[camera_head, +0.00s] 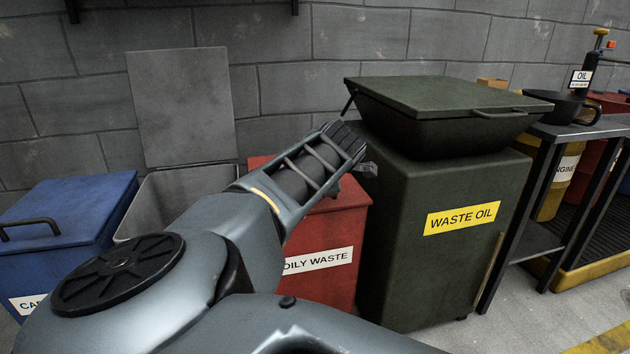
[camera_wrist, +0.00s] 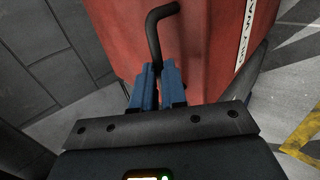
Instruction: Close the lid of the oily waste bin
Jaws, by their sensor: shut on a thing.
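The red oily waste bin (camera_head: 347,228) stands left of the dark green waste oil cabinet, with its white label facing front. Its red lid (camera_head: 352,193) looks low and roughly level, but my arm covers much of it, so I cannot tell whether it is fully shut. In the wrist view the red bin (camera_wrist: 215,45) fills the top, with part of its label at the right. My gripper (camera_wrist: 158,72) has its blue fingers closed on the end of a dark bent handle (camera_wrist: 154,38) against the red surface. In the head view the grip is hidden behind my arm.
A grey bin (camera_head: 150,208) with its lid (camera_head: 182,108) raised stands behind left. A blue bin (camera_head: 75,215) is at far left. The waste oil cabinet (camera_head: 400,250) closely borders the red bin's right side. Open floor (camera_head: 530,310) lies front right.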

